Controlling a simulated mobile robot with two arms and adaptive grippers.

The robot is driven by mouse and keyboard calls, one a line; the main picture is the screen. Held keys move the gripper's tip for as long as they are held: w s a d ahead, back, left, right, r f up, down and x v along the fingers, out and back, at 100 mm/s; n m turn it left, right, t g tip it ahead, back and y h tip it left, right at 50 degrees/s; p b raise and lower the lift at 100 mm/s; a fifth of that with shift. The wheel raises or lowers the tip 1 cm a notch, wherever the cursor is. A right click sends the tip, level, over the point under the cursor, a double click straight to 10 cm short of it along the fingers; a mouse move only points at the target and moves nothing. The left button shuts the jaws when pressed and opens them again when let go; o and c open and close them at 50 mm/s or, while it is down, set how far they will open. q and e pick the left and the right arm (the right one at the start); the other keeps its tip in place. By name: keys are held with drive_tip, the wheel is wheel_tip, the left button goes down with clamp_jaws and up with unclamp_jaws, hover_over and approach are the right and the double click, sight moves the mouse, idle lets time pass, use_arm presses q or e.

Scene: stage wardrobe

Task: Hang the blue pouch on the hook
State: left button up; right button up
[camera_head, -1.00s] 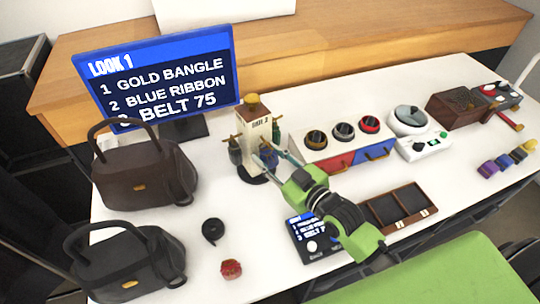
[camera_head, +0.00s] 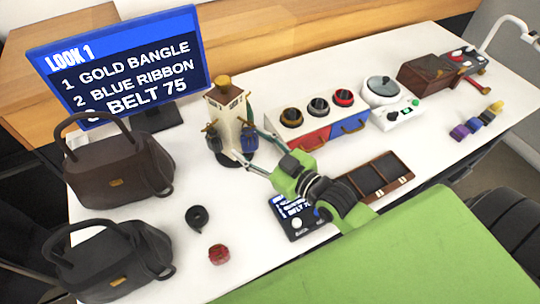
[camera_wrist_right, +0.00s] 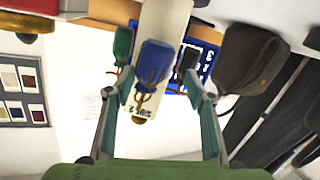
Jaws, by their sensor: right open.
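The blue pouch (camera_head: 249,141) hangs by its gold-coloured top at the right side of the cream stand (camera_head: 224,117). It also shows in the right wrist view (camera_wrist_right: 154,62), where the picture is upside down. The loop around the hook is too small to make out. My right gripper (camera_head: 280,145) is open, its fingers spread wide, in front of the stand and apart from the pouch. In the right wrist view its fingertips (camera_wrist_right: 158,78) lie to either side of the pouch with nothing held. My left gripper is not in view.
A dark pouch (camera_head: 213,138) and a green pouch (camera_head: 249,110) also hang on the stand. The drawer unit (camera_head: 309,137) stands right of it, the sign (camera_head: 120,65) behind left. Two dark handbags (camera_head: 118,170) fill the left.

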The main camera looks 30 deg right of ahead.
drive_tip(key=v, duration=0.8)
drive_tip(key=shift+s, duration=0.25)
drive_tip(key=shift+r, duration=0.1)
